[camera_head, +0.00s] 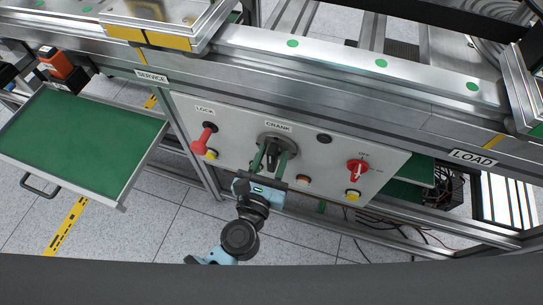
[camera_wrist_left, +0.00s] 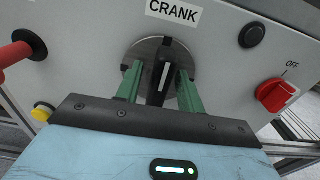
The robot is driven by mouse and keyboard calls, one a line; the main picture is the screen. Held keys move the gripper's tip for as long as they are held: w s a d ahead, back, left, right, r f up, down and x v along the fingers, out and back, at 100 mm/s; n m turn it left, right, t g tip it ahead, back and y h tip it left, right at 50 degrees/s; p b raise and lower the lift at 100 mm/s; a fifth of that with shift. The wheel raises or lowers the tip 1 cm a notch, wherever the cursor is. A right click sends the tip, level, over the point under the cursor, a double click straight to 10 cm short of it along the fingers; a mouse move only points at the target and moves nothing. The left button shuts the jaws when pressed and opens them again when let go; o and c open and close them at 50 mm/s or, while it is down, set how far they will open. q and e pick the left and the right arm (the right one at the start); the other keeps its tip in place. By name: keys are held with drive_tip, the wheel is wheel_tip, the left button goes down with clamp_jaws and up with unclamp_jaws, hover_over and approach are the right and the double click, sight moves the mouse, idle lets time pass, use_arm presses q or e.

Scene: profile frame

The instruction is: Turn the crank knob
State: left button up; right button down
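The crank knob (camera_wrist_left: 166,62) is a dark bar handle on a round grey metal disc (camera_wrist_left: 141,48), under the CRANK label. In the head view it sits on the upper middle of the light panel, and the disc (camera_head: 279,143) shows behind my fingers. My left gripper (camera_head: 271,155) reaches up to it from below. In the left wrist view its two green fingers (camera_wrist_left: 160,80) stand on either side of the bar, with a visible gap on the left. The gripper looks open around the bar. My fingers partly hide the disc. My right gripper is not in view.
A red LOCK lever (camera_head: 203,140) is left of the crank, and a red OFF switch (camera_head: 357,171) is right. Yellow buttons (camera_head: 352,196) sit low on the panel. An open green drawer (camera_head: 80,140) juts out at left. A metal frame rail (camera_head: 330,100) runs above the panel.

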use_arm(q)
clamp_jaws()
drive_tip(key=shift+m, duration=0.3)
drive_tip(key=m+p, duration=0.1)
drive_tip(key=m, duration=0.2)
drive_tip(key=shift+d, duration=0.15)
drive_tip(key=m+p, duration=0.1)
drive_tip(key=m, duration=0.2)
drive_tip(key=shift+d+m, duration=0.1)
drive_tip(key=shift+m, duration=0.2)
drive_tip(key=m, duration=0.3)
drive_tip(key=m+p, duration=0.1)
drive_tip(key=m, duration=0.2)
drive_tip(key=shift+s+d+f, duration=0.1)
drive_tip(key=shift+d+f, duration=0.1)
drive_tip(key=m, duration=0.2)
drive_tip(key=m+p, duration=0.1)
drive_tip(key=m, duration=0.1)
drive_tip(key=shift+f+m, duration=0.2)
drive_tip(key=shift+m, duration=0.2)
drive_tip(key=shift+f+m+p, duration=0.1)
drive_tip(key=shift+m+p, duration=0.25)
drive_tip(key=shift+m, duration=0.15)
